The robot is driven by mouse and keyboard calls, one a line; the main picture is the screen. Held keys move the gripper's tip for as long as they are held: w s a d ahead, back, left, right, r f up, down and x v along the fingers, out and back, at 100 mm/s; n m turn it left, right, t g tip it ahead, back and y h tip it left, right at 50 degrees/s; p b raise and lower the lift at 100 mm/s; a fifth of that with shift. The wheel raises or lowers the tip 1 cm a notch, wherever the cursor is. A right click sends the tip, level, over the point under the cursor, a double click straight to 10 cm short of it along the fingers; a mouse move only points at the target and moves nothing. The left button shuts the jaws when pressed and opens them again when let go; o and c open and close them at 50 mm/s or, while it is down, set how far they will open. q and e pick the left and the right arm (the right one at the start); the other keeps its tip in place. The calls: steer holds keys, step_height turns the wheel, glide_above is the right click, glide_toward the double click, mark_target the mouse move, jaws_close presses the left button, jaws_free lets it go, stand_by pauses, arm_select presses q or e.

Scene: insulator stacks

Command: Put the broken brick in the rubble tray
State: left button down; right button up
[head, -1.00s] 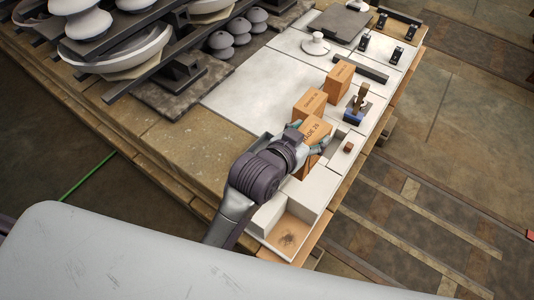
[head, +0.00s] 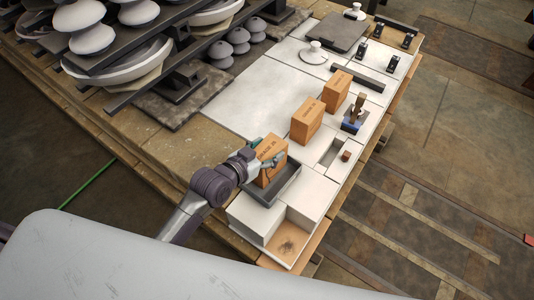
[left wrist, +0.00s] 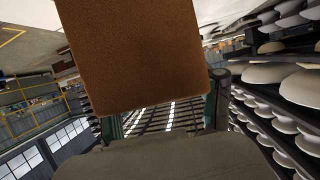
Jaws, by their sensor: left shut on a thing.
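My left gripper (head: 268,155) is shut on an orange-brown brick (head: 270,172) with dark lettering. The brick is upright, at the far side of a dark grey open tray (head: 279,191); I cannot tell whether it touches the tray floor. In the left wrist view the held brick (left wrist: 140,55) fills the upper middle between the fingers, and no break shows on that face. Two similar lettered bricks, a middle one (head: 306,121) and a far one (head: 336,90), stand farther along the bench. My right gripper is not in view.
A pale box with a stained compartment (head: 288,243) sits at the near bench end. Racks of pale insulators (head: 130,60) stand at the upper left. White bench surface (head: 250,95) is clear.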

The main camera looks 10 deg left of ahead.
arm_select(q)
steer(key=shift+f, duration=1.1)
steer(key=shift+f, duration=0.1)
steer(key=shift+c, duration=0.9)
jaws_free()
steer(key=shift+f, duration=0.1)
steer(key=shift+r, duration=0.2)
steer(key=shift+s+a, duration=0.1)
steer(key=shift+s, duration=0.25)
steer(key=v, duration=1.1)
steer(key=shift+r+b, duration=0.2)
steer(key=shift+b, duration=0.25)
